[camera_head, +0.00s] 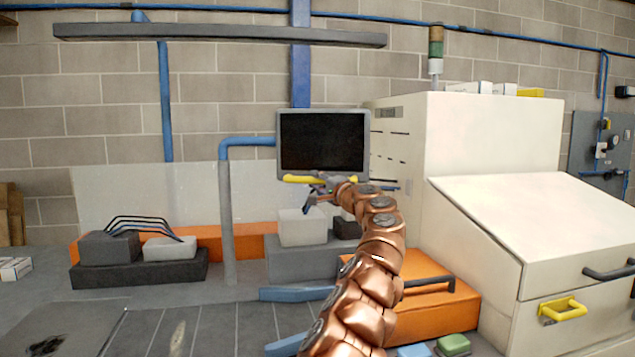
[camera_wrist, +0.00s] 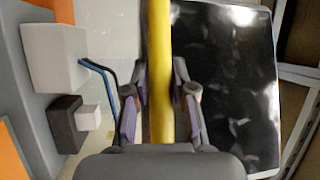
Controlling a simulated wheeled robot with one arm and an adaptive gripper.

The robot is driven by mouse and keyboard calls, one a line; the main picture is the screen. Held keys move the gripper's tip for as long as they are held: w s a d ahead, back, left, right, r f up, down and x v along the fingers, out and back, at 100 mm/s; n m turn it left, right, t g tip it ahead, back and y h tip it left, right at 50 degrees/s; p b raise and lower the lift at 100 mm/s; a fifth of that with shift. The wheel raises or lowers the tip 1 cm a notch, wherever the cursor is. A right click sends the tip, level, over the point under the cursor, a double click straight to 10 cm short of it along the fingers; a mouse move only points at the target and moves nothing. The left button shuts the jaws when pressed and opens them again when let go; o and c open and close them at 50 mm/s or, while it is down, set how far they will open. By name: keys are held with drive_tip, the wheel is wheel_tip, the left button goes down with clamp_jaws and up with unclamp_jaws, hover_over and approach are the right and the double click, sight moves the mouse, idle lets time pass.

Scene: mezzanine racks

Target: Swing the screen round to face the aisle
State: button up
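The screen (camera_head: 322,142) is a dark panel in a grey frame, on a blue pipe arm (camera_head: 226,190) in front of the block wall. A yellow handle (camera_head: 300,179) runs along its lower edge. In the wrist view, the screen (camera_wrist: 225,75) fills the right side and the yellow handle (camera_wrist: 159,40) passes between my fingers. My gripper (camera_head: 318,187) is at the handle, just below the screen. In the wrist view, my gripper (camera_wrist: 160,100) looks open, with a small gap on either side of the handle. The handle's near end is hidden behind the gripper body.
A large cream machine (camera_head: 490,135) stands close to the right of the screen, with another yellow handle (camera_head: 562,309). Grey and white blocks (camera_head: 303,228) sit below the screen. An orange case (camera_head: 440,300) lies under my arm. A long grey bar (camera_head: 220,34) hangs above.

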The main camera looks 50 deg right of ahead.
drive_tip(key=o, duration=0.3)
drive_tip(key=shift+s, duration=0.1)
